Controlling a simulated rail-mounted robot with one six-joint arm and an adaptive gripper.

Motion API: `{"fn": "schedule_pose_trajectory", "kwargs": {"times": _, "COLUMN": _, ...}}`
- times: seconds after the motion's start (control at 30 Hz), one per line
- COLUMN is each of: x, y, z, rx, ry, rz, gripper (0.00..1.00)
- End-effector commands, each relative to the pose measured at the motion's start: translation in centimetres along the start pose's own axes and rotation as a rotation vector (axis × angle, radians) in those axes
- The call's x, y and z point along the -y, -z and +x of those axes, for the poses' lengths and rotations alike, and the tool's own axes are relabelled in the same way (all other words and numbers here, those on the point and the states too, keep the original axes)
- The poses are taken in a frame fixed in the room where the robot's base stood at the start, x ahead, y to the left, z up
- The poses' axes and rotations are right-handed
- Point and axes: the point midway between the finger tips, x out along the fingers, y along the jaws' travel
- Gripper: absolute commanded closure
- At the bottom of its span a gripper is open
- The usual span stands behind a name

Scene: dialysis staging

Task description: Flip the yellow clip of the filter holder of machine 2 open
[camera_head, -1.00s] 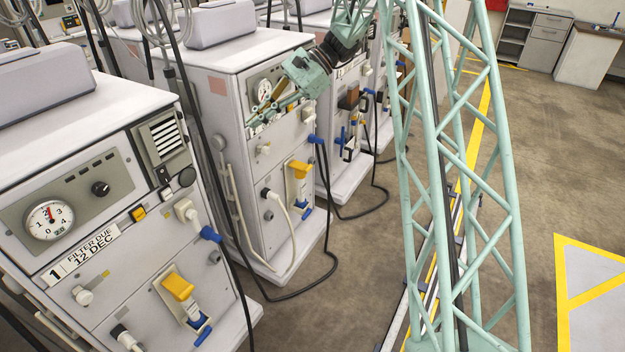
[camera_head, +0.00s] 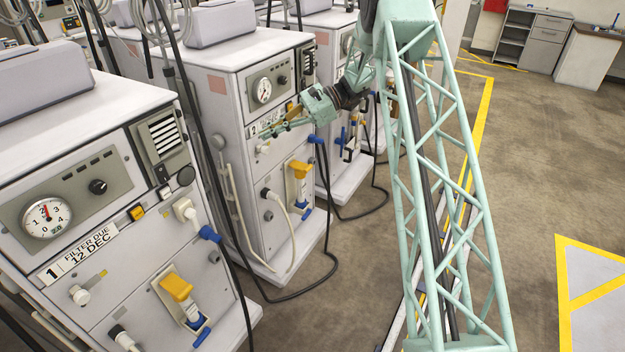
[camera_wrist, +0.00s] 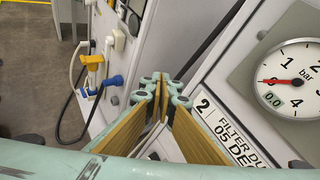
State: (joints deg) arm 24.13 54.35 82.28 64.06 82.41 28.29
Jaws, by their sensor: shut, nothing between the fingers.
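Machine 2 (camera_head: 226,130) is the middle white cabinet in the head view. Its yellow clip (camera_head: 300,169) sits at the top of the filter holder (camera_head: 301,191), low on the front, with a blue part at the lower end. My gripper (camera_head: 268,132) is shut and empty, in front of the machine's upper front near the label, above and left of the clip.
Machine 1 (camera_head: 95,240) stands nearer at left with a similar yellow clip (camera_head: 176,288). The pressure gauge (camera_wrist: 292,78) is right of my fingers. Open floor (camera_head: 535,165) lies right.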

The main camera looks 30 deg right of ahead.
Motion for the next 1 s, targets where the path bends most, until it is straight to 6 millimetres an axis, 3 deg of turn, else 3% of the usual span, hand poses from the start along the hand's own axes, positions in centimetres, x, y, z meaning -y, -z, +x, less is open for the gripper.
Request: {"fn": "schedule_pose_trajectory", "kwargs": {"times": 1.0, "x": 3.0, "y": 15.6, "z": -0.2, "rx": 0.185, "ry": 0.163, "rz": 0.199, "gripper": 1.0}}
